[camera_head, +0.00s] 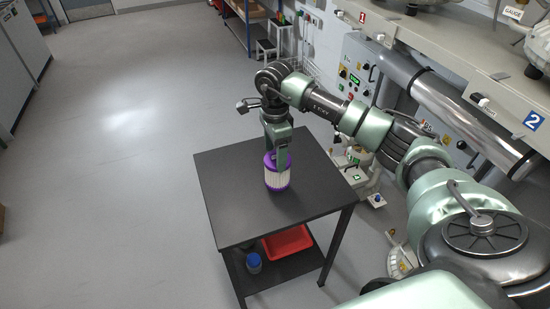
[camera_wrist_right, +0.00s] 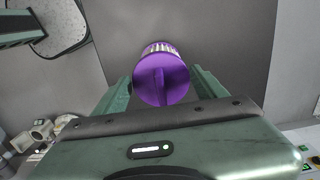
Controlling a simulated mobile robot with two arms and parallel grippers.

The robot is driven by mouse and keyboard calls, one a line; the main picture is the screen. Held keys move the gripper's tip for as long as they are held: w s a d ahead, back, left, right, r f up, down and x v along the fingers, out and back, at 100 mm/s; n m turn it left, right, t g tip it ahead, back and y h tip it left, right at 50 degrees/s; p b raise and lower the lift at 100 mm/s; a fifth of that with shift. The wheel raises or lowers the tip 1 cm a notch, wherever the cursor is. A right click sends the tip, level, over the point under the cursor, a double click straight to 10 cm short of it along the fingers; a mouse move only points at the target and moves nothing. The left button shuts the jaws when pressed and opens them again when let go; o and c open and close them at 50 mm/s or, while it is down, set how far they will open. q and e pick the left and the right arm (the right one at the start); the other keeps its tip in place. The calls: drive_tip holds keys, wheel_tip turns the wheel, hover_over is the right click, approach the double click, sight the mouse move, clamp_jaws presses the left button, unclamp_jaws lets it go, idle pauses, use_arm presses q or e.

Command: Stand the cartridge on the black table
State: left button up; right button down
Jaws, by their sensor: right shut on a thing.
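The cartridge (camera_head: 278,177) is a white pleated cylinder with purple end caps. It is upright at the black table (camera_head: 308,194), over the middle of its top. In the head view I cannot tell for sure whether its base touches the top. My right gripper (camera_head: 277,152) comes down from above and is shut on the cartridge's purple top. The right wrist view shows the purple cap with its raised ridge (camera_wrist_right: 158,82) between the two green fingers. My left gripper is not in view.
A red tray (camera_head: 287,243) and a blue-capped jar (camera_head: 254,263) stand on the table's lower shelf. Pipes and a control panel (camera_head: 357,72) line the wall on the right. The table top around the cartridge is clear, and open floor lies to the left.

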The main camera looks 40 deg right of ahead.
sight(275, 160)
wheel_tip(275, 160, down, 3)
drive_tip(key=shift+r+p, duration=0.2)
drive_tip(key=shift+p, duration=0.1)
drive_tip(key=shift+f, duration=0.25)
drive_tip(key=shift+c, duration=0.8)
unclamp_jaws()
drive_tip(key=shift+f, duration=0.1)
